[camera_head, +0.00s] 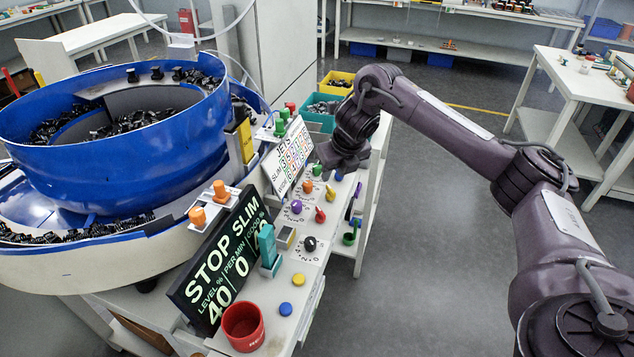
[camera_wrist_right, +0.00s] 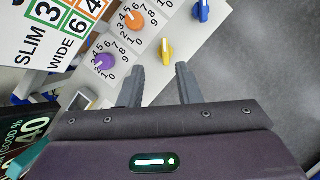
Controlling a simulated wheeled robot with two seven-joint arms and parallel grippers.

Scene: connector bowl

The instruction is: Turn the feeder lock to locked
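No label names the feeder lock, so I cannot tell which control it is. The panel (camera_head: 325,262) carries a yellow lever knob (camera_head: 330,193), a blue knob (camera_head: 339,176), a red knob (camera_head: 320,215), and orange (camera_head: 308,186), purple (camera_head: 296,207) and black (camera_head: 310,243) dials. My right gripper (camera_wrist_right: 160,70) is open and empty over the panel. In the right wrist view the yellow knob (camera_wrist_right: 167,50) shows just beyond the gap between the fingertips, apart from them; the blue knob (camera_wrist_right: 202,10) is farther out. The fingertips are not clear in the head view. My left gripper is out of view.
The blue bowl feeder (camera_head: 100,165) and the display boards (camera_head: 215,270) stand left of the panel. A teal switch (camera_head: 268,247), a green knob (camera_head: 350,237) and a red cup (camera_head: 243,326) are nearby. Clear floor (camera_head: 420,260) lies to the right.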

